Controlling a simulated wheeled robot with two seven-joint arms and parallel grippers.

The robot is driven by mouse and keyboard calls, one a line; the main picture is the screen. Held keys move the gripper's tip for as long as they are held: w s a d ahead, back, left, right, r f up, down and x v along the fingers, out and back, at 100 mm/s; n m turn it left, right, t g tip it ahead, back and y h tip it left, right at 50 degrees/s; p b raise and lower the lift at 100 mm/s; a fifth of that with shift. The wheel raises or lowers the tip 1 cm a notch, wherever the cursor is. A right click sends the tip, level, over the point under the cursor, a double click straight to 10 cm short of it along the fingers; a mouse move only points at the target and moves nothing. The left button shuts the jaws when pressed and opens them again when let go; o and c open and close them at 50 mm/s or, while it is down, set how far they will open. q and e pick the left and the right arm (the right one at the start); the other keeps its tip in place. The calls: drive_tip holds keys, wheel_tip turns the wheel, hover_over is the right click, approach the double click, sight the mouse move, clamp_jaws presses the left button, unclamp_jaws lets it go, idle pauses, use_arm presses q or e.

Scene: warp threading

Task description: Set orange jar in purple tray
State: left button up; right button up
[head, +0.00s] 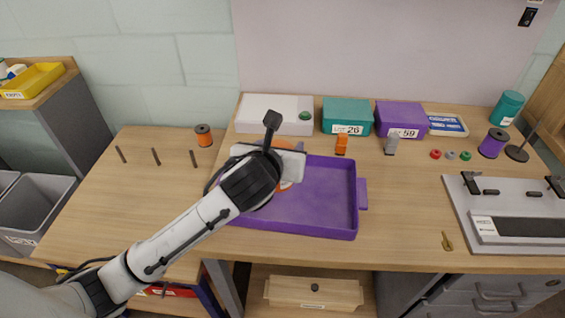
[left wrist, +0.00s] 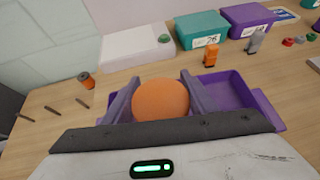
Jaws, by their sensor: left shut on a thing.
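The orange jar (left wrist: 160,100) sits between the two fingers of my left gripper (left wrist: 160,88) in the left wrist view, and the gripper is shut on it. In the head view, my left gripper (head: 284,168) is over the left part of the purple tray (head: 325,220), and only bits of orange show around it. I cannot tell whether the jar touches the tray floor. The tray also shows behind the jar in the left wrist view (left wrist: 262,108). My right gripper is not in view.
An orange-and-black spool (head: 203,135) stands left of the tray. Behind it are a white box (head: 262,113), a teal box (head: 345,112) and a purple box (head: 400,115). An orange clip (head: 341,145) and a grey clip (head: 391,145) stand nearby. The tray's right part is empty.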

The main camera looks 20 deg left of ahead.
use_arm(q)
wheel_tip(320, 180, down, 4)
drive_tip(key=shift+r+b, duration=0.25)
drive_tip(key=shift+b, duration=0.1)
drive_tip(key=shift+f, duration=0.2)
drive_tip(key=o, duration=1.2)
drive_tip(key=shift+r, duration=0.1)
drive_tip(key=p+v, duration=0.1)
drive_tip(key=v, duration=1.1)
drive_tip(key=shift+p, duration=0.3)
